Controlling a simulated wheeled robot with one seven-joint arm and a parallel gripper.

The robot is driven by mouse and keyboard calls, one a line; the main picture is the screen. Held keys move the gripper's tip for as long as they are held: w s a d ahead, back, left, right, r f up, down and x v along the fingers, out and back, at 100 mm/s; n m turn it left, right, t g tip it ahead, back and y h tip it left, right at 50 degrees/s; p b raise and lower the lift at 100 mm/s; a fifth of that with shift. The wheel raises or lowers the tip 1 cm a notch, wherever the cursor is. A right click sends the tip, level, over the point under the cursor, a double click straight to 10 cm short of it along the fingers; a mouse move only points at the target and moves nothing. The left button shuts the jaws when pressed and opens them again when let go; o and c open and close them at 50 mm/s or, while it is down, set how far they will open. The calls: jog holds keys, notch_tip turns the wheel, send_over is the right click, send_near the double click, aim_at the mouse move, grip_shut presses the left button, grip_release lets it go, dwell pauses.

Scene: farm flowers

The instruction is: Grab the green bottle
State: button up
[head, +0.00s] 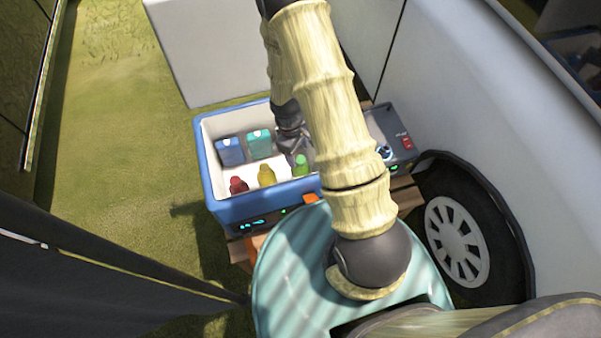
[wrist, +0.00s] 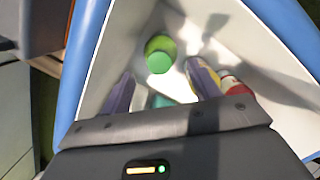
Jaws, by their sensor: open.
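The green bottle (head: 301,168) stands in a blue-rimmed cooler box (head: 207,176), at the right end of a row of bottles. In the wrist view its round green top (wrist: 160,54) shows just beyond the space between my fingertips. My gripper (head: 297,147) reaches down into the box behind the green bottle, partly hidden by my arm. In the wrist view my gripper (wrist: 158,76) is open, with one purple-grey finger on each side and nothing held. The fingers look apart from the bottle.
A yellow bottle (head: 267,176) and a red bottle (head: 238,186) stand left of the green one; in the wrist view they are close by my right finger. A blue carton (head: 230,151) and a teal carton (head: 259,143) stand behind. The box walls are close around.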

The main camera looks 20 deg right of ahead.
aim_at(300, 159)
jog(key=f, duration=0.5)
jog(key=shift+s+d, duration=0.25)
jog(key=shift+d, duration=0.1)
grip_shut()
